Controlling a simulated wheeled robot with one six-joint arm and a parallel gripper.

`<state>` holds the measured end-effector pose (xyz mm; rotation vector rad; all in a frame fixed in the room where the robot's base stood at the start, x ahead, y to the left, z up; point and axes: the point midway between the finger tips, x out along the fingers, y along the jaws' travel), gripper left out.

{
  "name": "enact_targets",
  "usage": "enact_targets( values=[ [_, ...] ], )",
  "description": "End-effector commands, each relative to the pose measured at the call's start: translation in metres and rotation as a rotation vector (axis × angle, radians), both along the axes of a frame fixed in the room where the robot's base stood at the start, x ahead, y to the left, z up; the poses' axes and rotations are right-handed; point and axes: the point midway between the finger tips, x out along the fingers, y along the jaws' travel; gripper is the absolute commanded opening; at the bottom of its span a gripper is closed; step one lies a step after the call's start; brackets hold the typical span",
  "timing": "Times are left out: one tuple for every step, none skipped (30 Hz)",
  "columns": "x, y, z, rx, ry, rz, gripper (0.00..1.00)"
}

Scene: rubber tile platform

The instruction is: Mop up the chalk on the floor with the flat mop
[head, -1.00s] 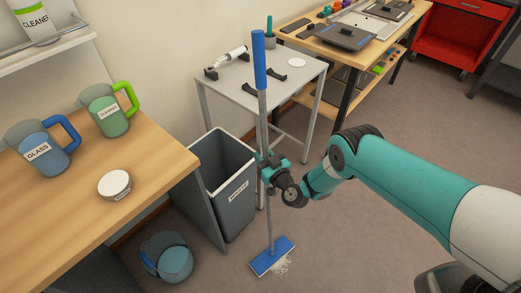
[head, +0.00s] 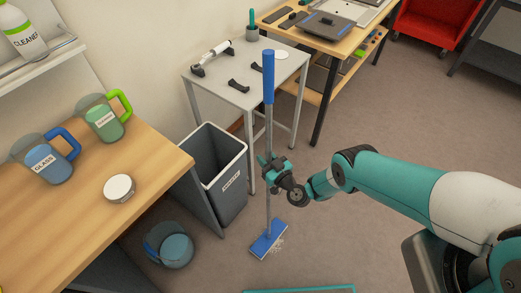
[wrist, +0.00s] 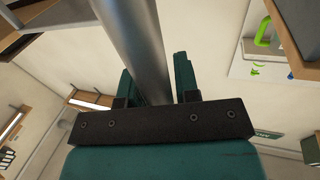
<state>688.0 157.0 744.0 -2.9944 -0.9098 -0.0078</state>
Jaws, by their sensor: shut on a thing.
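The flat mop (head: 269,140) stands nearly upright, with a blue grip at the top, a grey pole and a flat blue head on the floor. My gripper (head: 268,168) is shut on the pole about halfway up. In the wrist view the grey pole (wrist: 140,45) runs between the two fingers of my gripper (wrist: 158,85). White chalk (head: 277,245) lies on the floor at the right edge of the mop head, and the head hides any chalk beneath it.
A grey bin (head: 217,175) stands left of the mop, with a bucket (head: 169,246) on the floor nearby. A wooden counter (head: 70,220) with jugs is at left. A small grey table (head: 218,85) stands behind. Floor to the right is open.

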Motion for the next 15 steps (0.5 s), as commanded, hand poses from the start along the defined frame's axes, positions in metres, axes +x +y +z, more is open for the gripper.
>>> enact_targets(
  values=[
    [-0.008,-0.006,-0.005,-0.027,0.007,-0.002,0.0],
    [-0.009,-0.007,-0.006,-0.027,0.007,-0.002,0.0],
    [-0.01,-0.008,-0.006,-0.027,0.006,-0.002,0.0],
    [-0.01,-0.009,-0.007,-0.026,0.005,-0.002,0.0],
    [-0.011,-0.009,-0.007,-0.026,0.005,-0.002,0.0],
    [-0.012,-0.01,-0.008,-0.026,0.005,-0.002,0.0],
    [-0.013,-0.011,-0.008,-0.026,0.007,-0.002,0.0],
    [-0.014,-0.012,-0.007,-0.026,0.007,-0.003,0.0],
    [-0.015,-0.015,-0.006,-0.025,0.006,-0.003,0.0],
    [-0.017,-0.017,-0.005,-0.025,0.007,-0.004,0.0],
    [-0.02,-0.019,-0.004,-0.025,0.009,-0.003,0.0],
    [-0.023,-0.022,-0.003,-0.025,0.007,-0.003,0.0],
    [-0.025,-0.025,-0.003,-0.026,0.007,-0.004,0.0],
    [-0.027,-0.027,-0.003,-0.026,0.006,-0.005,0.0],
    [-0.03,-0.03,-0.003,-0.025,0.006,-0.004,0.0]
  ],
)
